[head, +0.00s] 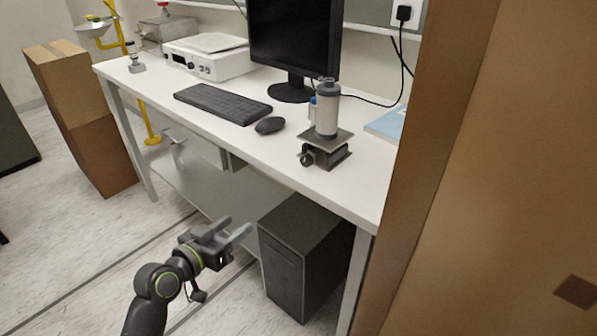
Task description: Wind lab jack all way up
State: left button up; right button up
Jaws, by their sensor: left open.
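The lab jack (325,150) stands on the white desk near its front edge, right of the mouse. Its top plate is close above its base, so it looks low. A dark knob (307,159) shows on its front left side. A grey bottle with a dark cap (327,108) stands upright on the top plate. My left gripper (237,231) is open and empty, in front of the desk and below its top, well apart from the jack. My right gripper is not in view.
The desk (225,135) holds a keyboard (222,103), mouse (270,125), monitor (295,40), white instrument (212,58) and blue book (386,124). A black computer case (303,260) stands under it. A large brown surface (490,180) blocks the right side. Cardboard boxes (85,115) stand left.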

pick_arm(q)
jog(key=s+d+r+m+h, duration=0.3)
jog(key=r, duration=0.7)
jog(key=p, duration=0.2)
send_near(304, 162)
jog(key=shift+t, duration=0.3)
jog(key=x, duration=0.8)
jog(key=shift+s+f, duration=0.1)
jog(key=shift+f, duration=0.15)
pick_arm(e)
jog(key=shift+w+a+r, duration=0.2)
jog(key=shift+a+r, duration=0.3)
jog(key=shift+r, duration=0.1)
